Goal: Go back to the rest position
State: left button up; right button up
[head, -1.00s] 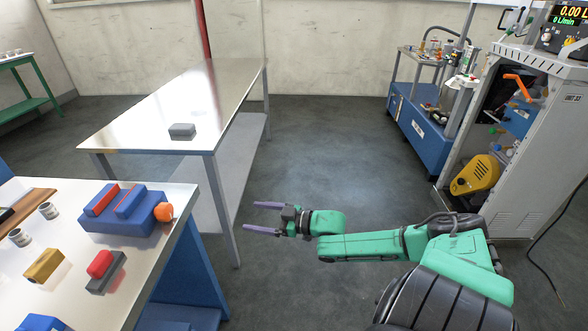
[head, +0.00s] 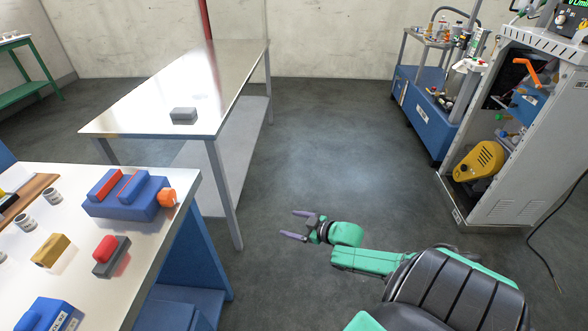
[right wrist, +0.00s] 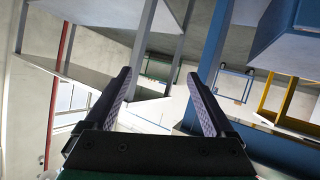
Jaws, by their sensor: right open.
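My right gripper (head: 293,225) is open and empty, held over the bare floor to the right of the tables in the head view. Its two fingers (right wrist: 160,100) stand wide apart in the right wrist view, with nothing between them but table legs and structure farther off. My green right arm reaches in from the lower right. My left gripper does not show.
A near table (head: 136,246) holds a blue block unit (head: 125,207) with an orange knob, a red-and-grey part (head: 111,257) and a brass block (head: 51,251). A long table (head: 207,75) carries a grey box (head: 184,115). A grey cabinet (head: 517,150) and blue cart (head: 429,117) stand right. Floor between is clear.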

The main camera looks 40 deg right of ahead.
dwell(0.3)
jog(key=s+a+f+m+g+h, duration=0.25)
jog(key=s+f+g, duration=0.35)
jog(key=s+f, duration=1.4)
jog(key=s+a+f+g, duration=0.3)
jog(key=s+a+f, duration=0.1)
jog(key=s, duration=0.4)
jog(key=s+a+f+g, duration=0.2)
jog(key=s+a+f, duration=0.3)
jog(key=s, duration=0.3)
jog(key=shift+a+f+g, duration=0.2)
jog(key=shift+a+g, duration=0.2)
jog(key=shift+a, duration=0.35)
